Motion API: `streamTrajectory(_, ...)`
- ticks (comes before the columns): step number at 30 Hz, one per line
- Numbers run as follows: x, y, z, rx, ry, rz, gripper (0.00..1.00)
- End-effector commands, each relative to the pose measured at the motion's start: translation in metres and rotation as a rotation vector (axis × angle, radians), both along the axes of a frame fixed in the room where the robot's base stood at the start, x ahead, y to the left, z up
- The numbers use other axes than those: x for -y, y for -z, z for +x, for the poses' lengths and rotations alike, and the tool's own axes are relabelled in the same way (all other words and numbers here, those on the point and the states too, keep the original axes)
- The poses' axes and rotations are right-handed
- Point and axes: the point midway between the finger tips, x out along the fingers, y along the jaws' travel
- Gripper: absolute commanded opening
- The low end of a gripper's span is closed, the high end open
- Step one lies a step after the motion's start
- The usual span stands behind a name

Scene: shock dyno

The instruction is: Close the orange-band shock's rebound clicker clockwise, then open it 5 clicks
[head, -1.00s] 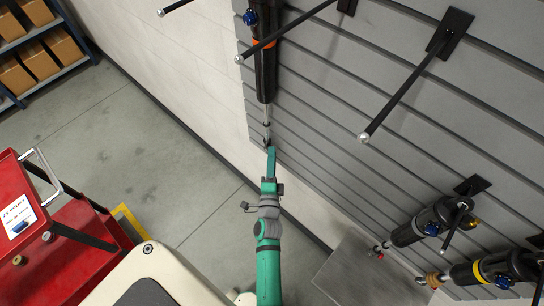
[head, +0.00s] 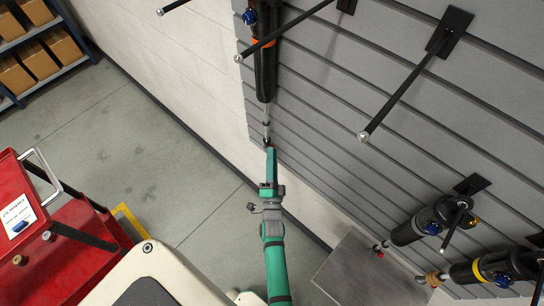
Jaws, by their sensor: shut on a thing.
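The orange-band shock (head: 265,70) hangs upright on the slatted wall at the top centre of the head view. Its black body carries an orange band and a blue knob, and a thin silver shaft (head: 266,122) runs down from it. My gripper (head: 270,152) is at the lower end of this shaft, reaching up from below. It is shut on the shock's lower end, where the rebound clicker would be. The clicker itself is too small and too hidden by the fingers to make out.
Black hooks (head: 408,85) with silver tips stick out from the slatwall (head: 330,100), one crossing in front of the shock. Another shock (head: 425,222) and a yellow-band shock (head: 490,270) hang at lower right. A red cart (head: 70,245) stands at left. Grey floor is open between.

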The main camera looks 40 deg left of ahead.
Motion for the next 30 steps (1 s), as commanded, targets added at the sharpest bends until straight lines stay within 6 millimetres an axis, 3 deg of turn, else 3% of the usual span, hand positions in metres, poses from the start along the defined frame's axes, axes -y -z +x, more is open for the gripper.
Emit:
streamTrajectory(18,0.003,0.010,0.011,0.512,0.008,-0.090,0.00)
streamTrajectory(30,0.003,0.012,0.014,0.708,0.006,-0.125,0.00)
